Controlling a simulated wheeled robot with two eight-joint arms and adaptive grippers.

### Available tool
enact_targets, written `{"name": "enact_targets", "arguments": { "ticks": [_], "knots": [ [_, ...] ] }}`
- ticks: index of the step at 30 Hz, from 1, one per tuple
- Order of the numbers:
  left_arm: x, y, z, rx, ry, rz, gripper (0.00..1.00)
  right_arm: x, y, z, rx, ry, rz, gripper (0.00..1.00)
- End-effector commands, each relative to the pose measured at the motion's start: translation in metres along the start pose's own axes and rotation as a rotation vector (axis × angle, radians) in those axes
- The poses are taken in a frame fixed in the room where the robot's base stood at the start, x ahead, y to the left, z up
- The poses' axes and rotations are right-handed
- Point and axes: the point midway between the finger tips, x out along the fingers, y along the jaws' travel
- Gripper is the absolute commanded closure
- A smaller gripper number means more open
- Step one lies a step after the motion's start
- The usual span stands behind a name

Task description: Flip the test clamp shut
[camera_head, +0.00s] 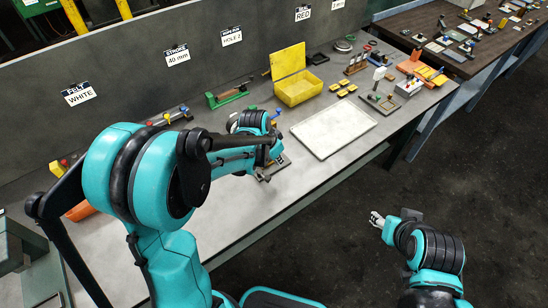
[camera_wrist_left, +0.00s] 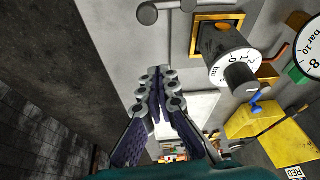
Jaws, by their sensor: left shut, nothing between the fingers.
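A dark bar with round ends (camera_wrist_left: 165,6) and an orange-framed plate with a numbered knob (camera_wrist_left: 228,48) are beyond the fingertips. My right gripper (camera_head: 376,219) hangs over the floor, clear of the bench.
A white tray (camera_head: 333,130) lies right of the left gripper. Behind are an open yellow box (camera_head: 297,88) and a green tool (camera_head: 226,97). Small parts crowd the bench's far right. A gauge (camera_wrist_left: 309,50) shows in the wrist view. The front bench strip is clear.

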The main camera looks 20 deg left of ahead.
Motion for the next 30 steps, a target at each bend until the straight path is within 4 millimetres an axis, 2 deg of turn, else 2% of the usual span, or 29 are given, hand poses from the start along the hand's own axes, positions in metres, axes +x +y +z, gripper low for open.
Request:
{"name": "enact_targets", "arguments": {
  "ticks": [1, 4, 7, 12, 30],
  "knots": [
    [0.015, 0.000, 0.001, 0.001, 0.000, 0.000, 1.00, 0.005, 0.000, 0.004, 0.000, 0.000, 0.000, 0.53],
    [0.030, 0.000, 0.003, -0.001, 0.000, 0.000, 1.00, 0.010, 0.000, 0.007, 0.000, 0.000, 0.000, 0.53],
    [0.023, 0.000, 0.021, -0.003, 0.000, -0.001, 1.00, 0.011, 0.000, 0.008, 0.000, 0.000, 0.000, 0.53],
    [0.020, 0.000, 0.036, -0.001, 0.000, -0.001, 1.00, 0.013, 0.000, 0.009, 0.000, 0.000, 0.000, 0.53],
    [0.019, 0.000, 0.041, 0.021, 0.001, 0.008, 1.00, 0.013, 0.000, 0.009, 0.000, 0.000, 0.000, 0.53]
  ]
}}
